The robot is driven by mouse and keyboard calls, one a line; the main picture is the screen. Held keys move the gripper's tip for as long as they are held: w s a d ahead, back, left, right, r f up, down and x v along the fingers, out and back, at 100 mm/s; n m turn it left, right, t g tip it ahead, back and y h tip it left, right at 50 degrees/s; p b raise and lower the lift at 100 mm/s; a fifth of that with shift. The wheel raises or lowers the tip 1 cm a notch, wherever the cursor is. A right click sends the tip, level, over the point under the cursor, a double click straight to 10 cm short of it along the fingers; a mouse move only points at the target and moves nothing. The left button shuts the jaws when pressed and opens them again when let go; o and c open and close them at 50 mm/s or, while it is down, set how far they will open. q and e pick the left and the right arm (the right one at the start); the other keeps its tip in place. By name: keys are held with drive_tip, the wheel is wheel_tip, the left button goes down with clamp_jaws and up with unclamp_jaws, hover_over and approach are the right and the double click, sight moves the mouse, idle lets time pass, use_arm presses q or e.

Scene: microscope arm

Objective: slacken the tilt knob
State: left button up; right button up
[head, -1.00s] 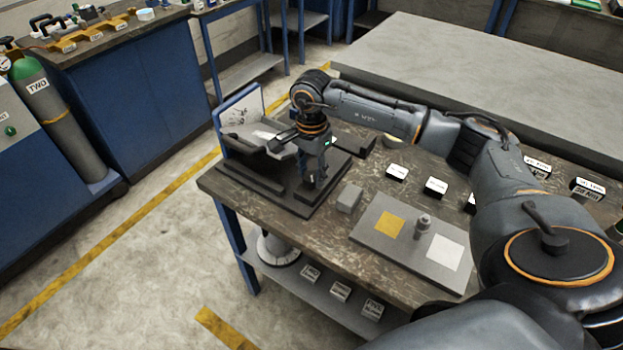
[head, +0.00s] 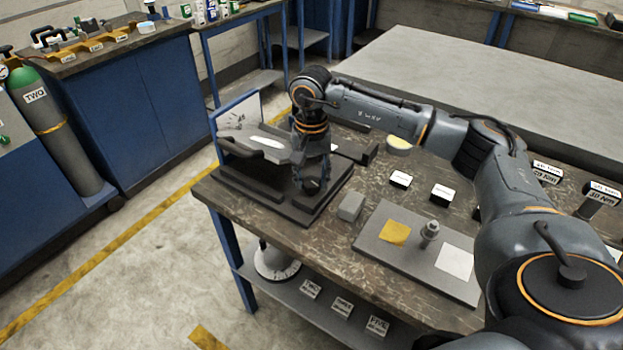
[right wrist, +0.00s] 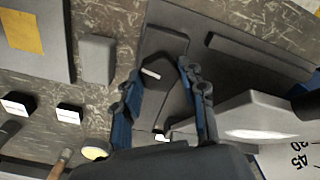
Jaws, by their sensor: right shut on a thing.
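The microscope arm stand has a dark base (head: 262,190) on the left end of the workbench. A grey arm with a white stripe (head: 262,143) lies in front of an upright white scale plate (head: 238,118). My right gripper (head: 313,185) points down over the base. In the right wrist view its blue fingers (right wrist: 161,75) stand on both sides of the dark tilt knob (right wrist: 158,75), which has a pale mark on it. The fingers are shut on the knob. The scale plate (right wrist: 295,160) also shows there, with numbers. My left gripper is not in view.
A small grey block (head: 351,206) stands right of the base. Farther right lies a grey tray (head: 400,262) with a yellow square, a white square and a small metal piece. Labelled dark blocks (head: 400,180) stand behind it. A bare grey table (head: 470,85) is behind.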

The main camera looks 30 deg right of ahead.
sight(312, 181)
idle(0.5)
drive_tip(key=o, duration=1.1)
drive_tip(key=shift+o, duration=0.2)
drive_tip(key=shift+r, duration=0.15)
wheel_tip(312, 181, up, 12)
